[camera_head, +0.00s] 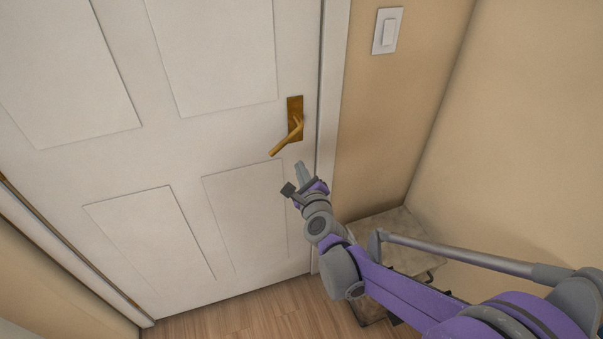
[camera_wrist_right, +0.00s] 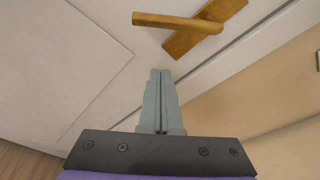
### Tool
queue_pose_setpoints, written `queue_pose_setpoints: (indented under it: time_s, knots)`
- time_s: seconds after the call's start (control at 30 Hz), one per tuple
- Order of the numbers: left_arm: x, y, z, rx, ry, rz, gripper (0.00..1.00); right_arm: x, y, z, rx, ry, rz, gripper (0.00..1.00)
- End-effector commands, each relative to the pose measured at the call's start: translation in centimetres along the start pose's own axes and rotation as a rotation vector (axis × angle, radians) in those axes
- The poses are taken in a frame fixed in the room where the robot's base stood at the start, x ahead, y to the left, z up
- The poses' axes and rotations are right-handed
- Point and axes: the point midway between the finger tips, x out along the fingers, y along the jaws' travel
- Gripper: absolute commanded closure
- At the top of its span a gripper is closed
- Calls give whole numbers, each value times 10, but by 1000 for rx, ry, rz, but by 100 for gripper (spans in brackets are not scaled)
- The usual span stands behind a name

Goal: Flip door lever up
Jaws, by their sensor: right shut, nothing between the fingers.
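The brass door lever (camera_head: 285,144) sits on a brass plate (camera_head: 295,107) near the right edge of the white door (camera_head: 160,165). Its handle points left and, in the head view, slants downward. In the right wrist view the lever (camera_wrist_right: 170,21) crosses the top of the picture, beyond the fingertips. My right gripper (camera_head: 299,164) is just below the lever in the head view. In the right wrist view the right gripper's (camera_wrist_right: 160,72) fingers are together with nothing between them, and a gap shows between tips and lever. My left gripper is not in view.
The door frame (camera_head: 328,90) runs just right of the lever. A white light switch (camera_head: 387,31) is on the beige wall. A stone-topped low piece (camera_head: 390,228) stands in the corner below my right arm. Wooden floor (camera_head: 235,312) shows in front of the door.

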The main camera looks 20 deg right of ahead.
Motion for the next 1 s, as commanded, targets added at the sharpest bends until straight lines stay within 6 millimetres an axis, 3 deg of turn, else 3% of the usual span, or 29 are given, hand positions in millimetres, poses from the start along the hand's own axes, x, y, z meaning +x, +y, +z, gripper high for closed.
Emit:
queue_pose_setpoints:
  time_s: [0.3, 0.6, 1.0]
  knots:
    - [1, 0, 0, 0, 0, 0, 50, 61, 0, 0, -1, 1, -1, 100]
    - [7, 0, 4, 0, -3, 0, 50, 45, 0, 33, 0, -1, 1, 100]
    - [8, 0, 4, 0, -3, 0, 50, 43, 0, 38, -1, 0, -1, 100]
